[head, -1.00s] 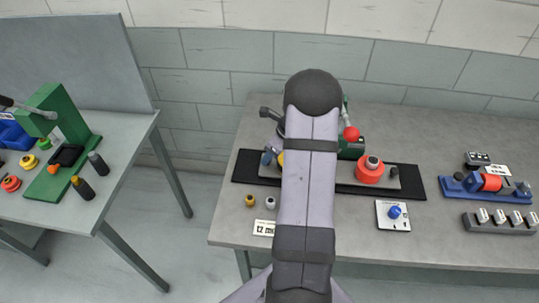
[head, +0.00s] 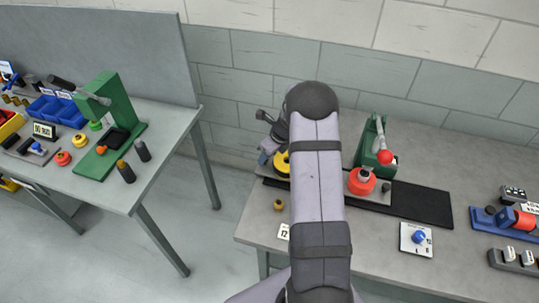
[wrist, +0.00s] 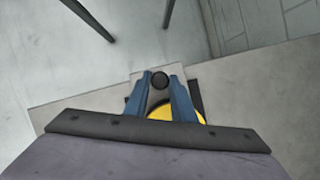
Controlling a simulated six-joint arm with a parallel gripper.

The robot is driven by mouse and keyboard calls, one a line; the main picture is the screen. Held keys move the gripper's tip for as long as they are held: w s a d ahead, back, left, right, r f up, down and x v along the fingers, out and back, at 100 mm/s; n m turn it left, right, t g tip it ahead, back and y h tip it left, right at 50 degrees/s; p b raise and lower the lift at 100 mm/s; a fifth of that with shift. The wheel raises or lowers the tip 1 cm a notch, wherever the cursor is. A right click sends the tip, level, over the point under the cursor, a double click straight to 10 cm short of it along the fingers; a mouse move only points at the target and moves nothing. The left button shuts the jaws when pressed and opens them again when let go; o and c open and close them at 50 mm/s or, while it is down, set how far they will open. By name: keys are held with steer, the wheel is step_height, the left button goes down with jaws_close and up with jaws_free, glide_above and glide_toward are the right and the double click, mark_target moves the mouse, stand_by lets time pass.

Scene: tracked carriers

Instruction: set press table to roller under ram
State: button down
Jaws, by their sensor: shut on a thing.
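The press table, a grey sliding plate (head: 376,197), lies on a long black rail (head: 420,204). It carries a red roller-like piece (head: 361,182) in front of the green press (head: 369,143) with a red-balled lever (head: 386,157), and a yellow round piece (head: 282,163) at its left, partly behind my arm. The yellow piece also shows in the wrist view (wrist: 160,114). My gripper (wrist: 161,75) has its blue fingers on either side of a black knob (wrist: 160,82) at the plate's end and is shut on it. The ram is too small to make out.
A blue-knobbed white panel (head: 416,240) lies at the bench front. A blue fixture with a red cylinder (head: 508,218) stands right. A second table at left holds another green press (head: 118,110) and bottles. A floor gap separates the tables.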

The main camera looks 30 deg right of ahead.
steer(key=c, duration=1.5)
jaws_free()
steer(key=shift+w+a, duration=0.2)
steer(key=shift+s+d+r, duration=0.1)
steer(key=shift+s+r, duration=0.05)
steer(key=shift+b+v, duration=1.1)
steer(key=shift+v, duration=2.45)
steer(key=shift+n, duration=0.3)
